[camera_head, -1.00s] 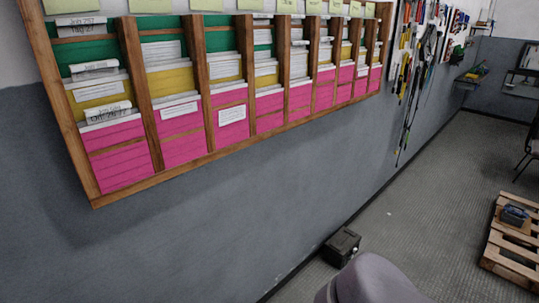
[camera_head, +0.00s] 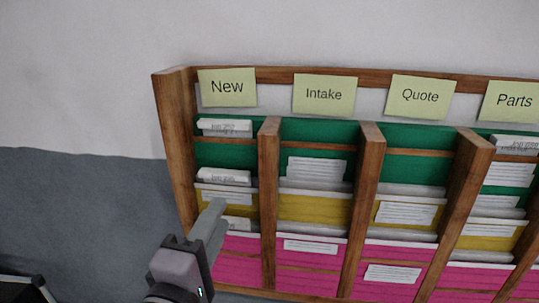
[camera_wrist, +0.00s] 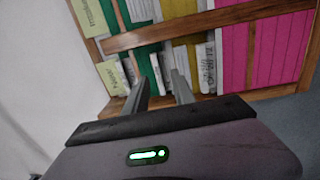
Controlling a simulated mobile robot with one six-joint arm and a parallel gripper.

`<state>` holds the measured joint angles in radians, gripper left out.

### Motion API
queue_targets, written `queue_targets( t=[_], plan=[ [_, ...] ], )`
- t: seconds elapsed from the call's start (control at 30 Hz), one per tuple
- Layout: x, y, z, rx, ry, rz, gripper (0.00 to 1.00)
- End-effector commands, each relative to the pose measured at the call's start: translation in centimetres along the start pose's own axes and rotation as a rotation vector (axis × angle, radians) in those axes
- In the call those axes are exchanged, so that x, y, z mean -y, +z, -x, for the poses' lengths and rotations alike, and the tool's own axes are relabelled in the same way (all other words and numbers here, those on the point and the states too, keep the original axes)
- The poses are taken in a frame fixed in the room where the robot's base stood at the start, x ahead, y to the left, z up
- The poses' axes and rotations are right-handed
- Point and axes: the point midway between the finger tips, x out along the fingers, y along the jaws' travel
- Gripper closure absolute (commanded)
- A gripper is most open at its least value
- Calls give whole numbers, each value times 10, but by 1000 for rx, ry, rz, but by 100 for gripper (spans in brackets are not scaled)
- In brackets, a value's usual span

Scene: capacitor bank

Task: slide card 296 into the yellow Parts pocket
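The wooden card rack (camera_head: 270,200) has columns headed New, Intake, Quote and Parts, with green, yellow and pink pockets from top to bottom. The yellow Parts pocket (camera_head: 484,243) is at the right of the head view, with a white card showing in it. No card number is readable, so I cannot tell which is card 296. My gripper (camera_head: 217,207) is in front of the New column, by its yellow pocket (camera_head: 240,211). In the wrist view its two fingers (camera_wrist: 160,88) are apart, pointing at the New column's cards, with nothing visibly held between them.
Wooden dividers (camera_head: 362,210) stand out between the columns. The grey wall (camera_head: 90,215) left of the rack is clear. A dark object (camera_head: 22,290) is at the lower left.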

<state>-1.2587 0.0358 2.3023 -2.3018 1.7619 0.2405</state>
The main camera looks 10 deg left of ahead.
Motion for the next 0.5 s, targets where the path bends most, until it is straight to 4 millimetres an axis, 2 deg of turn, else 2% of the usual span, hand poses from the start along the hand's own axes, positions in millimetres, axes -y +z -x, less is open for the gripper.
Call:
queue_targets(
  t=[0.07, 0.17, 0.5],
  plan=[
    [-7, -9, 3, -26, 19, 0, 69],
    [-7, -11, -3, -29, 23, 0, 69],
    [-10, -10, -58, -24, 20, 3, 69]
  ],
)
